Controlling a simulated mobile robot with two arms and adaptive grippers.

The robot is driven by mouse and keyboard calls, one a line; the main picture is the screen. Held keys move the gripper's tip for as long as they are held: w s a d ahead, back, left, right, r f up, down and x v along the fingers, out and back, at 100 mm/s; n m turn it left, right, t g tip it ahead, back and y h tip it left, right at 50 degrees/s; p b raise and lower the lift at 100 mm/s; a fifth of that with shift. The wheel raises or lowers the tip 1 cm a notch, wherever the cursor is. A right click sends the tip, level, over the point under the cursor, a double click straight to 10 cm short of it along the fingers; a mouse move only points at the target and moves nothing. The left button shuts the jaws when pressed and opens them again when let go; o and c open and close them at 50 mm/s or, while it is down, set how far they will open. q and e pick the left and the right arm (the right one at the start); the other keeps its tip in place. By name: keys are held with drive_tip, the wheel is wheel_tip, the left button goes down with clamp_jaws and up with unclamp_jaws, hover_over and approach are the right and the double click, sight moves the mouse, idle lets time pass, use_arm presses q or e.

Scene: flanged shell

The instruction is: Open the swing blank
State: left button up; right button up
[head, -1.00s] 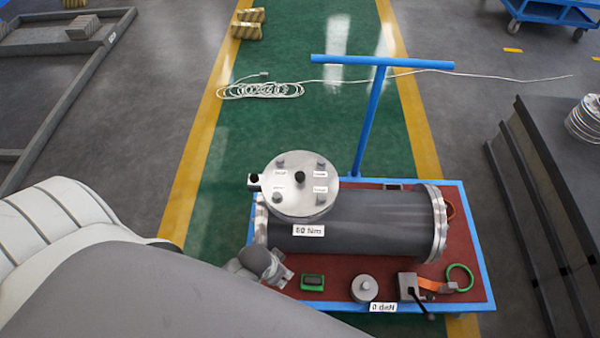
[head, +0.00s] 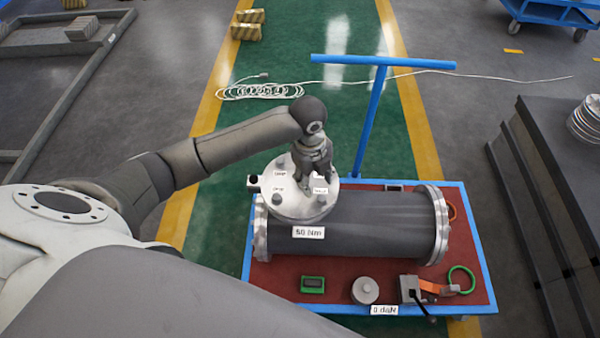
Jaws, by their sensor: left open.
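The swing blank (head: 285,206), a round silver plate with several bolts and small white tags, lies over the left end of the dark grey flanged shell (head: 370,223). A small dark-ended lug (head: 254,181) sticks out at the blank's left edge. My left gripper (head: 314,184) points down over the blank's right half, its fingers open at or just above the surface. It hides the dark central knob and part of the plate; I cannot tell whether the fingers touch anything. My right gripper is not in view.
The shell lies on a blue-framed cart (head: 481,245) with a red top and blue handle (head: 370,120). A green-edged device (head: 312,284), a round weight (head: 364,290) and an orange strap clamp (head: 412,289) lie in front. A white cable coil (head: 260,90) lies behind on the floor.

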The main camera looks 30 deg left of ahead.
use_arm(q)
drive_tip(key=w+a+r+m, duration=0.3)
drive_tip(key=a+r, duration=0.1)
drive_tip(key=a, duration=0.2)
drive_tip(key=shift+g+y, duration=0.3)
drive_tip(key=shift+y, duration=0.1)
drive_tip(key=f, duration=1)
drive_tip(key=shift+w+f, duration=0.2)
clamp_jaws()
